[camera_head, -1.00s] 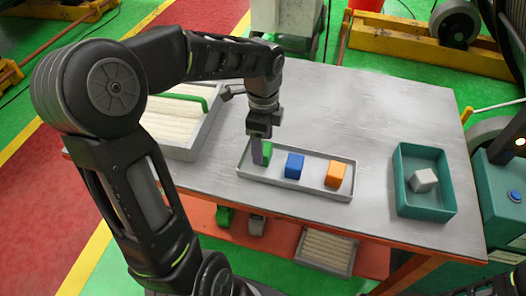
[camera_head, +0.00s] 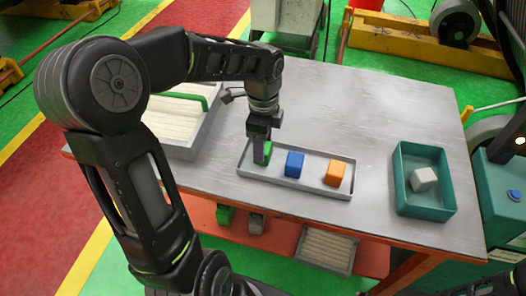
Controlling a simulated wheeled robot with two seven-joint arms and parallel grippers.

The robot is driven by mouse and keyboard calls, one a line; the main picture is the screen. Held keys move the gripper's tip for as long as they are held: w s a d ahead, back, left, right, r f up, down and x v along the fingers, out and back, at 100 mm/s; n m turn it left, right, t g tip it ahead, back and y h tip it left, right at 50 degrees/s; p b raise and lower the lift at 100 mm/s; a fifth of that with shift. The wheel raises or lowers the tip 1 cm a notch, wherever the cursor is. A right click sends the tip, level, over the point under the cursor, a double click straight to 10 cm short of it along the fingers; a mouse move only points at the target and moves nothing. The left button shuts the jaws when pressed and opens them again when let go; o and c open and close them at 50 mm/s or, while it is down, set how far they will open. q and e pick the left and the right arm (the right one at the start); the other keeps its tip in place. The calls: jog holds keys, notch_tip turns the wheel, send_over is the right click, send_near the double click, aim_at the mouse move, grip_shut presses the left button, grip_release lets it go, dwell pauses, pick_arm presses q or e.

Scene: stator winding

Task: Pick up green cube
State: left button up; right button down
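The green cube (camera_head: 266,149) sits at the left end of a shallow grey tray (camera_head: 313,189) on the table, partly hidden by my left gripper. My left gripper (camera_head: 262,152) points straight down at the cube, with a finger in front of its left side. Whether the fingers press on the cube cannot be made out. A blue cube (camera_head: 294,164) and an orange cube (camera_head: 335,173) stand to the right in the same tray. My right gripper does not show clearly.
A teal bin (camera_head: 449,196) holding a pale grey cube (camera_head: 423,179) stands at the table's right. A grey box with cream rolls (camera_head: 172,125) and a green handle is at the left. The table's (camera_head: 385,105) back middle is clear.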

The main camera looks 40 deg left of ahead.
pick_arm(q)
jog(key=c, duration=1)
jog(key=shift+o, duration=0.2)
notch_tip(320, 180, up, 10)
dwell(0.5)
